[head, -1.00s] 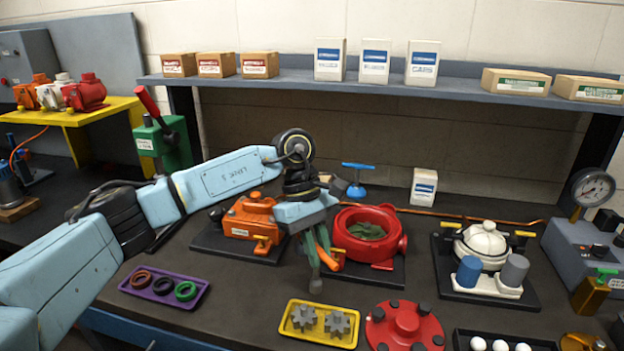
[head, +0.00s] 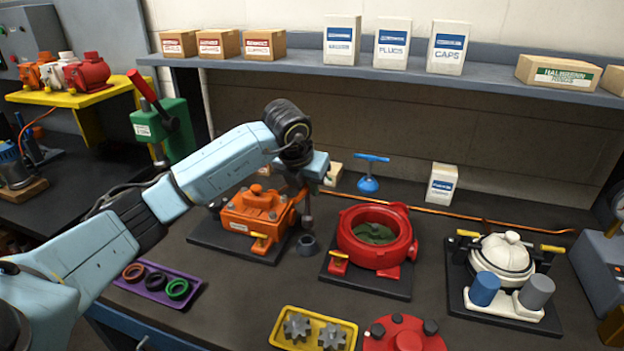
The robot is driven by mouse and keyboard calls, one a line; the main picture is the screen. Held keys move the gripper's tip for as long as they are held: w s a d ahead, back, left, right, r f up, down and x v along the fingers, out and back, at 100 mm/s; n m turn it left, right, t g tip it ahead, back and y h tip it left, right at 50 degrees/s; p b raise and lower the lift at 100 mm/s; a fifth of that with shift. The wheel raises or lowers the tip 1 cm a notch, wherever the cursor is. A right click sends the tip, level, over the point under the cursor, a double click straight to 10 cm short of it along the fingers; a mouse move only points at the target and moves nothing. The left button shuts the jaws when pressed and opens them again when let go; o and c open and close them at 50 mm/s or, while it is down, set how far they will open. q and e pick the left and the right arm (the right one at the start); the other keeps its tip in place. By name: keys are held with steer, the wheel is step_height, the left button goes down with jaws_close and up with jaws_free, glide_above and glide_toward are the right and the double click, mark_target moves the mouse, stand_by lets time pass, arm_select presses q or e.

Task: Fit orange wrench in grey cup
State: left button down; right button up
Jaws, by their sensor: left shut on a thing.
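My left gripper (head: 307,180) is above the bench beside the orange motor and is shut on the orange wrench (head: 299,197). The fingers and the wrench are small and partly hidden, and the wrench's orange part blends with the motor behind it. A dark grey shaft (head: 308,217) hangs down below the gripper. A small grey cup (head: 308,246) stands on the bench just below the shaft's end, between the orange and red motors. I cannot tell whether the shaft touches it. My right gripper is not in view.
The orange motor (head: 254,210) is left of the cup and the red motor housing (head: 375,252) right of it. A white motor (head: 503,258) with blue and grey cylinders stands at right. A purple tray (head: 157,295) and yellow tray (head: 282,340) lie in front.

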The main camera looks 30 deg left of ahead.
mark_target(307, 213)
arm_select(q)
steer(key=shift+w+a+n, duration=0.1)
steer(key=shift+a+n, duration=0.05)
steer(key=shift+n, duration=0.15)
steer(key=shift+f, duration=0.1)
steer(key=shift+f+b, duration=1.6)
steer(key=shift+f, duration=0.6)
steer(key=shift+f+b, duration=1.5)
steer(key=shift+f, duration=0.35)
steer(key=c, duration=1.3)
jaws_free()
steer(key=shift+r, duration=0.1)
